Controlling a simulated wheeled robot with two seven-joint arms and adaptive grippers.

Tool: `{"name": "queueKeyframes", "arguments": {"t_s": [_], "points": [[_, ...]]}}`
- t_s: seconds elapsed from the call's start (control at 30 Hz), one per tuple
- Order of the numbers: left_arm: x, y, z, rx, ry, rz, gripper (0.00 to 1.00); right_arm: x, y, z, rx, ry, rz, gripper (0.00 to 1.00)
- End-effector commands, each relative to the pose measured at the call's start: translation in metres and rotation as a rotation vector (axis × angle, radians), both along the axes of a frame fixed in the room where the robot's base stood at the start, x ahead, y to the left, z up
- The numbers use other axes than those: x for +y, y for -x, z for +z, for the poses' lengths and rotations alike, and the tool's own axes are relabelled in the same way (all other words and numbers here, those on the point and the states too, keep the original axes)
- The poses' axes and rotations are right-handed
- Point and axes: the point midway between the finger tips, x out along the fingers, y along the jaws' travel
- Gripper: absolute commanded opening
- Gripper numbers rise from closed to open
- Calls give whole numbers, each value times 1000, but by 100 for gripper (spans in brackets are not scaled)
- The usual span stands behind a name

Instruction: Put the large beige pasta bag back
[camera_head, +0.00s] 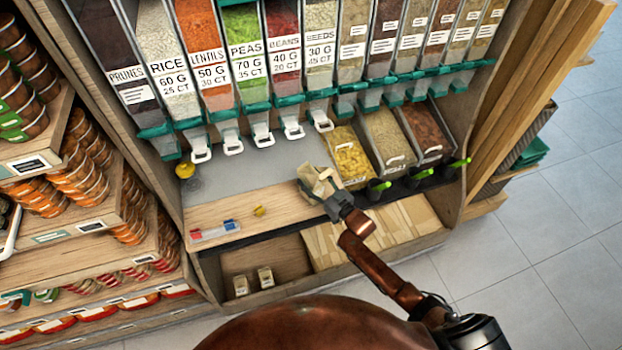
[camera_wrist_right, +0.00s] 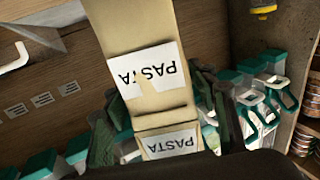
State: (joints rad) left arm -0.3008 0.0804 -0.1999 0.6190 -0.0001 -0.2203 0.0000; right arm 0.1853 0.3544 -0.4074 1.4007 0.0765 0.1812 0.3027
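A beige paper pasta bag (camera_head: 322,184) is at my right gripper (camera_head: 328,194), above the front of the wooden counter. In the right wrist view, the bag (camera_wrist_right: 132,30) fills the middle and carries white labels reading PASTA, seen upside down. The grey-green fingers of my right gripper (camera_wrist_right: 165,125) stand on both sides of the bag and appear closed on it; their contact is partly hidden. Two small beige packs (camera_head: 240,285) stand in the lower left compartment. My left gripper is not in view.
The counter (camera_head: 240,205) holds a red-and-blue item (camera_head: 214,231) and a small yellow object (camera_head: 259,211). Bins of pasta and grains (camera_head: 350,158) stand right of the gripper, below the dispensers (camera_head: 240,60). Flat beige paper bags (camera_head: 400,222) lie on the lower shelf.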

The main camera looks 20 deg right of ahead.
Motion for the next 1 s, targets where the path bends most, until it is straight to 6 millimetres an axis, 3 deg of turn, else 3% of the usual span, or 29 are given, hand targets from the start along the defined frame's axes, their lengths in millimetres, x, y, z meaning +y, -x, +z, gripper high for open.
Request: {"name": "queueKeyframes", "arguments": {"t_s": [0.47, 1.0], "points": [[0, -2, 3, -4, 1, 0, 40, -2, 4, 3, 1, 0, -1, 61], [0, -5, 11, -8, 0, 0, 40, -44, 95, 3, 2, 1, -1, 61]]}}
